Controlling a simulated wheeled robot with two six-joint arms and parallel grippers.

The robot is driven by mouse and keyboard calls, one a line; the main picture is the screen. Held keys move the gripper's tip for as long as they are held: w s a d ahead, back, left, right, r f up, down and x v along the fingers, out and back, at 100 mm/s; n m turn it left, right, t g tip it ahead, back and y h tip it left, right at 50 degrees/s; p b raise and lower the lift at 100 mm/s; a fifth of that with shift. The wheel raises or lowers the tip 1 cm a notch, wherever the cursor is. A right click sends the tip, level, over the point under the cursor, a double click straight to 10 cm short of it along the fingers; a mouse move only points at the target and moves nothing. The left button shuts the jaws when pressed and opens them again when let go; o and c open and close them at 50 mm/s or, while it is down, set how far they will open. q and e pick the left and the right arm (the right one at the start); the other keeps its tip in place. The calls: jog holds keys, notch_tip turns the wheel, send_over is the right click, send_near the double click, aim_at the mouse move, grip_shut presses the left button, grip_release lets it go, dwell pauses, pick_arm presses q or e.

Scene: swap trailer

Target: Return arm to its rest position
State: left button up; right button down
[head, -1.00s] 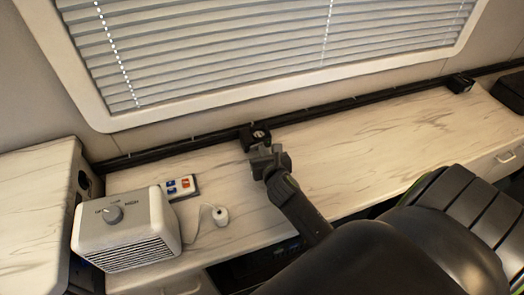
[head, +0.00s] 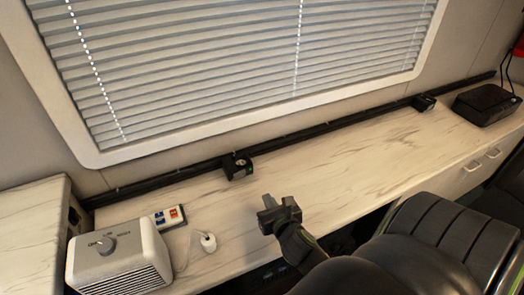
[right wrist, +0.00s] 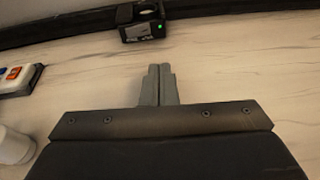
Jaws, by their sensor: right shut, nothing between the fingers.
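My right gripper (head: 279,212) is over the front part of the marble-patterned counter (head: 330,180), with my arm reaching in from the lower right. In the right wrist view its two grey fingers (right wrist: 158,72) are pressed together with nothing between them. In the right wrist view this device (right wrist: 141,22) shows a green light. My left gripper does not show.
A white heater-like box with a dial (head: 118,260) stands at the left. Beside it are a switch panel (head: 167,217) and a small white cylinder with a cord (head: 208,241). A second black device (head: 424,102) and a black box (head: 486,104) are at the right. The middle counter is clear.

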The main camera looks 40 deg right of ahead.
jog(key=shift+s+r, duration=0.1)
jog(key=shift+s, duration=0.25)
dwell(0.4)
